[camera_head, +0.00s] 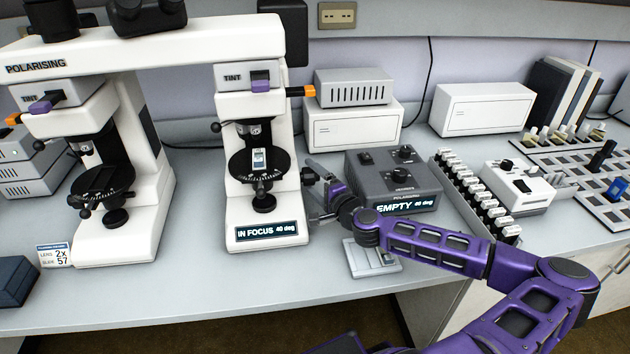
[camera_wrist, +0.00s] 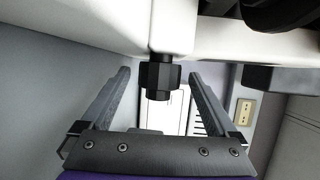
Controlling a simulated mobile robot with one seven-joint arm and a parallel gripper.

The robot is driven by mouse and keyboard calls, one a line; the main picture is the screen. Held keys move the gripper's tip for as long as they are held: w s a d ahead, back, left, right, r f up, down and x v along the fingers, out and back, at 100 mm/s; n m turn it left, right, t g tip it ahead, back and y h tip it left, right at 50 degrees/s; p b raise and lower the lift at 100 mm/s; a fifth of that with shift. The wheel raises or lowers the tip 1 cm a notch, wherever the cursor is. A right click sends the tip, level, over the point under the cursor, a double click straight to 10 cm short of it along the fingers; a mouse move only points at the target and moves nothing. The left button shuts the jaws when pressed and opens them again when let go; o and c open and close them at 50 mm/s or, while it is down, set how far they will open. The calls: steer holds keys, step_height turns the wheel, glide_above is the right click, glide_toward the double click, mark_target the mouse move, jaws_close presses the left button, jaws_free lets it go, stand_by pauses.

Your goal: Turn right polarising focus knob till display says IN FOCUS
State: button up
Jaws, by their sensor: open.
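The right polarising microscope (camera_head: 262,150) is white, with a round dark stage holding a slide. Its display (camera_head: 266,230) reads "IN FOCUS 40 deg". The focus knob (camera_head: 309,176) is black and sticks out of the right side of the stand, just left of my gripper (camera_head: 322,192). In the wrist view the knob (camera_wrist: 160,77) shows between the two fingers of my gripper (camera_wrist: 160,85), which are spread apart with visible gaps on both sides. The fingers do not appear to touch the knob.
A grey control box (camera_head: 395,180) with an "EMPTY 40 deg" display stands right behind my arm. A small pale plate (camera_head: 371,258) lies in front of it. The left polarising microscope (camera_head: 110,170) stands at the left. A rack of several slides (camera_head: 475,195) is at the right.

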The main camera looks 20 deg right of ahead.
steer(key=s, duration=0.5)
steer(key=s+d+r, duration=0.1)
steer(key=s, duration=0.5)
steer(key=s+d, duration=0.1)
steer(key=s, duration=0.5)
steer(key=shift+s+r, duration=0.1)
steer(key=shift+r, duration=0.2)
